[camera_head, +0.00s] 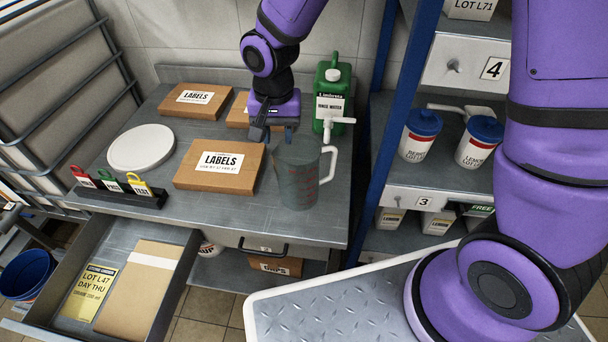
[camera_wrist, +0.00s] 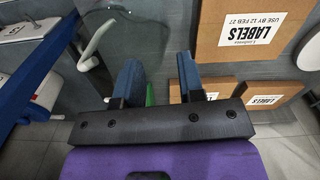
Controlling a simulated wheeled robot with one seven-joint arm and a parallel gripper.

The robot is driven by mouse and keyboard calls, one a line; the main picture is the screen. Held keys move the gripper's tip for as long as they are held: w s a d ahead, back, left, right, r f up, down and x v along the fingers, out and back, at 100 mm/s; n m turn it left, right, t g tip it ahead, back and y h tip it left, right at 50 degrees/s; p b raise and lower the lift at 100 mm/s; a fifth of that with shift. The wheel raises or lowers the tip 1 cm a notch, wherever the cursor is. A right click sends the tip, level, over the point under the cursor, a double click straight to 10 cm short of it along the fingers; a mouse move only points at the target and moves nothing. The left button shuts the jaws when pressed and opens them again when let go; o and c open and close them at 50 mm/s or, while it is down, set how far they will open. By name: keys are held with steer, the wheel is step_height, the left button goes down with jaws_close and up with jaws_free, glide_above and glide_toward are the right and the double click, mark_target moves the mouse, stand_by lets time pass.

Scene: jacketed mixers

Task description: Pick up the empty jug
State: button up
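The clear jug (camera_head: 297,180) with a white handle and red marks stands upright on the steel table, near its front right edge. It looks empty. Its pale handle (camera_wrist: 98,44) shows at the upper left in the wrist view, where the see-through body is hard to make out. My gripper (camera_head: 274,134) is above the table, behind and a little left of the jug, apart from it. In the wrist view its two blue fingers (camera_wrist: 158,72) are spread with nothing between them.
Cardboard LABELS boxes (camera_head: 221,167) lie left of the jug. A green container (camera_head: 330,90) with a white tap stands behind it. A white round disc (camera_head: 141,147) and a clip rack (camera_head: 118,193) are further left. An open drawer (camera_head: 165,238) juts out below. Shelves (camera_head: 435,180) stand right.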

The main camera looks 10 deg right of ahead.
mark_target(279, 148)
steer(key=shift+s+f, duration=0.15)
steer(key=shift+f, duration=1.5)
steer(key=shift+s+f, duration=0.15)
steer(key=shift+f, duration=1.45)
jaws_close()
